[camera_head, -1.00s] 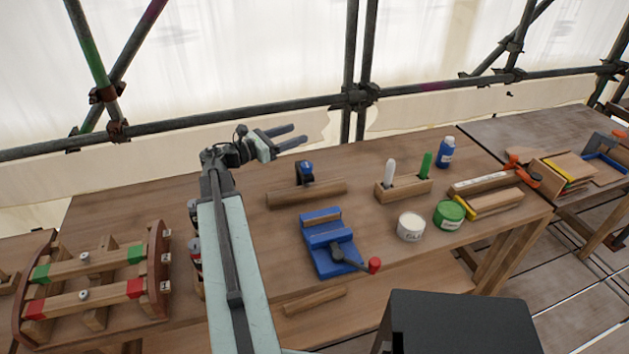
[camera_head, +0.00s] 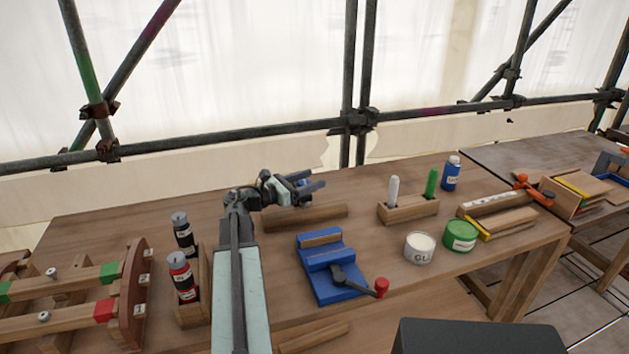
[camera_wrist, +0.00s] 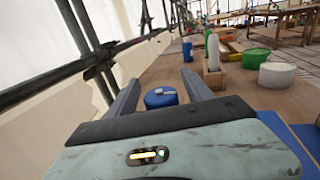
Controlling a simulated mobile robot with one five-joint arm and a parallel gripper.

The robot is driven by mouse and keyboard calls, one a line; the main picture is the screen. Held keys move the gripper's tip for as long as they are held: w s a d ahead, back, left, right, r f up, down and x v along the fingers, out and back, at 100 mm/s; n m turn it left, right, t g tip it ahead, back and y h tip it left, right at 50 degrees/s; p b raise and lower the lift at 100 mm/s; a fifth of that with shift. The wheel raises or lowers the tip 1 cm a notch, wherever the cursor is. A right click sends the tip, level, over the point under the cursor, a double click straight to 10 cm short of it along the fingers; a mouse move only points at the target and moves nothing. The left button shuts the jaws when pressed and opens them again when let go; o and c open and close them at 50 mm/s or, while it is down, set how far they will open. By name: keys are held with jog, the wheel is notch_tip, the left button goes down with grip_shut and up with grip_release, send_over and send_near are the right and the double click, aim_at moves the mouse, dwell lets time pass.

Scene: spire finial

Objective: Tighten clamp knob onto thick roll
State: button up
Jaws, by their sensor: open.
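A blue round knob with a light bar across its top (camera_wrist: 160,98) shows in the wrist view between the two fingers of my gripper (camera_wrist: 159,80). I see no finger clearly touching it. In the head view my gripper (camera_head: 316,181) is above the back of the bench, and its fingers mostly hide the knob (camera_head: 303,184). I cannot tell whether the knob's clamp touches the roll.
A blue vise (camera_head: 330,280) with a red-tipped handle stands in front of the roll. A wooden marker holder (camera_head: 408,210), white tub (camera_head: 419,248) and green tin (camera_head: 460,237) stand to the right. Black and red cans (camera_head: 182,277) stand left. Scaffold poles (camera_head: 357,121) rise behind.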

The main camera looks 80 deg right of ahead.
jog(key=shift+s+d, duration=0.45)
jog(key=shift+s, duration=0.1)
grip_shut()
jog(key=shift+y, duration=0.3)
jog(key=shift+m+g+y, duration=0.7)
jog(key=shift+m, duration=0.1)
jog(key=m+y, duration=0.1)
jog(key=m+g+y, duration=0.1)
jog(key=y, duration=0.1)
jog(key=shift+s+a+g, duration=0.15)
jog(key=shift+a+g, duration=0.15)
jog(key=shift+s+a+m+g+y, duration=0.1)
jog(key=shift+a+m+g+y, duration=0.15)
jog(key=shift+m+y, duration=0.65)
jog(key=shift+s+a+m+g+y, duration=0.2)
jog(key=shift+m+y, duration=0.3)
jog(key=shift+y, duration=0.65)
jog(key=shift+w+a+m+g+y, duration=0.15)
jog(key=shift+a+m+y, duration=0.15)
jog(key=shift+m+y, duration=0.6)
jog(key=shift+y, duration=0.35)
